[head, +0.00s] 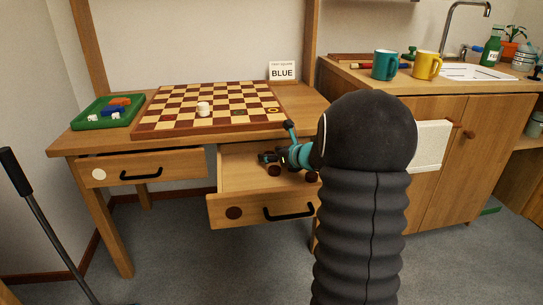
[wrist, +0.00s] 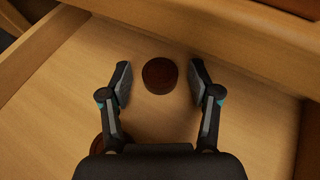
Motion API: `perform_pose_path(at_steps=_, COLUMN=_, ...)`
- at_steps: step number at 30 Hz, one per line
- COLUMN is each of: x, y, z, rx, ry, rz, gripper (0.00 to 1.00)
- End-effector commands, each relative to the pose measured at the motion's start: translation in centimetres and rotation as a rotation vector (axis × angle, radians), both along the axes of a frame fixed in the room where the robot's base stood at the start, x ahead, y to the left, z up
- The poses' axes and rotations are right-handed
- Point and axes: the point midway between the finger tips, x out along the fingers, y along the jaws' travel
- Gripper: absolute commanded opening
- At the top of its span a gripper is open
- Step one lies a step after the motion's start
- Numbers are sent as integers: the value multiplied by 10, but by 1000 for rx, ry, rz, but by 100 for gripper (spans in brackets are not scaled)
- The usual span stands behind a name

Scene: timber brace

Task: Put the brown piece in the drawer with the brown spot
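The drawer with the brown spot (head: 234,213) is pulled open under the right side of the desk. My gripper (head: 272,158) is low over the inside of this drawer. In the wrist view, a round dark brown piece (wrist: 160,75) lies on the drawer floor between the tips of my gripper (wrist: 160,82). The fingers are spread, with a gap to the piece on both sides. Another brown piece (wrist: 103,143) shows at lower left, partly hidden by my gripper. In the head view, brown pieces (head: 274,170) show in the drawer beside the gripper.
A drawer with a white spot (head: 99,174) is at left. A checkered board (head: 165,125) on the desk holds a white piece (head: 203,108). A green tray (head: 82,123) is left of it. Mugs (head: 385,65) stand on the right counter.

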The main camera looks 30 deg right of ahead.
Motion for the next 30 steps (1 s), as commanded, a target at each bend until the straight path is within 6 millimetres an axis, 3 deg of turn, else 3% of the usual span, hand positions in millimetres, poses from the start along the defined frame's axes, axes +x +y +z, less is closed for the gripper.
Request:
perform_pose_path(at_steps=10, x=0, y=0, z=6, rx=1, ry=0, rz=0, gripper=62)
perform_pose_path(at_steps=24, x=-79, y=-20, z=37, rx=0, ry=-1, rz=-3, gripper=62)
perform_pose_path(at_steps=30, x=-101, y=-25, z=46, rx=0, ry=-1, rz=-2, gripper=62)
